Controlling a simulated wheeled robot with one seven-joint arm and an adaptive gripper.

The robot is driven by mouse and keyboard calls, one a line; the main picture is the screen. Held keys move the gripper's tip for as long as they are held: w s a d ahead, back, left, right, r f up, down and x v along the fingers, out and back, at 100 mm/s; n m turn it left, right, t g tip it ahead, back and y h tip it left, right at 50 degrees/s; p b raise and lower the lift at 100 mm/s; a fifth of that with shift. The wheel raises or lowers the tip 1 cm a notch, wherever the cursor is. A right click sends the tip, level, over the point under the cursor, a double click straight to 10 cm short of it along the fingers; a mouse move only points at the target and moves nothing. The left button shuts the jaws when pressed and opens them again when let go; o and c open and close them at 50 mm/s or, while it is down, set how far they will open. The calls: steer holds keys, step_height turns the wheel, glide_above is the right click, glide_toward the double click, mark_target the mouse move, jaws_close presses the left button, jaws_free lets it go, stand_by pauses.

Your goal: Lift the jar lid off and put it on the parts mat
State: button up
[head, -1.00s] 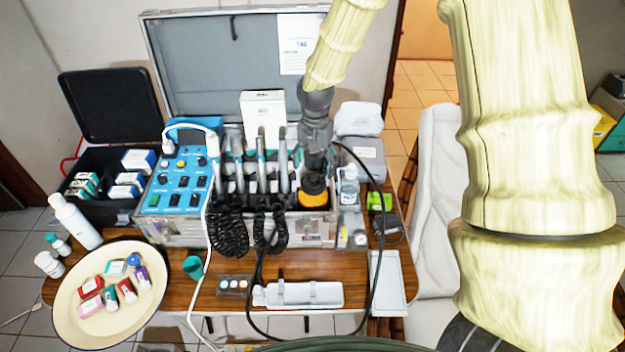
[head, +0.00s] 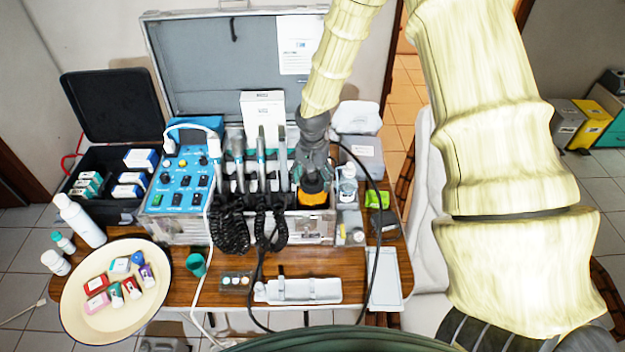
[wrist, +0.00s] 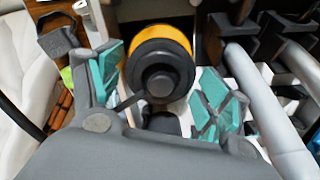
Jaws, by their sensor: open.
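An orange jar (head: 314,199) with a black lid stands in the right end of the open equipment case. In the wrist view the round black jar lid (wrist: 160,76) faces the camera, with the orange of the jar (wrist: 172,34) around it. My gripper (head: 313,168) is just above the lid in the head view and partly hides it. In the wrist view the teal fingertips of my gripper (wrist: 162,84) are spread on both sides of the lid, with gaps; I cannot tell their exact height against it. A pale rectangular mat (head: 384,279), likely the parts mat, lies bare at the table's right.
Handpieces (head: 262,165) stand upright left of the jar, with coiled black cords below. A clear bottle (head: 347,185) stands to the right. A black cable (head: 375,240) loops between the case and the mat. A white tray (head: 300,291) lies at the front.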

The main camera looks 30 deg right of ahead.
mark_target(312, 177)
steer(key=c, duration=0.8)
steer(key=shift+o, duration=0.2)
steer(key=shift+r, duration=0.1)
steer(key=shift+r+b, duration=0.95)
steer(key=shift+r, duration=0.3)
steer(key=shift+s+a+r+b, duration=0.1)
steer(key=shift+r+b, duration=0.2)
steer(key=shift+r, duration=0.05)
steer(key=s+a+r+b, duration=0.1)
steer(key=s+a+b, duration=0.4)
steer(key=s+a, duration=0.5)
steer(key=shift+s+r, duration=0.3)
steer(key=shift+s, duration=0.8)
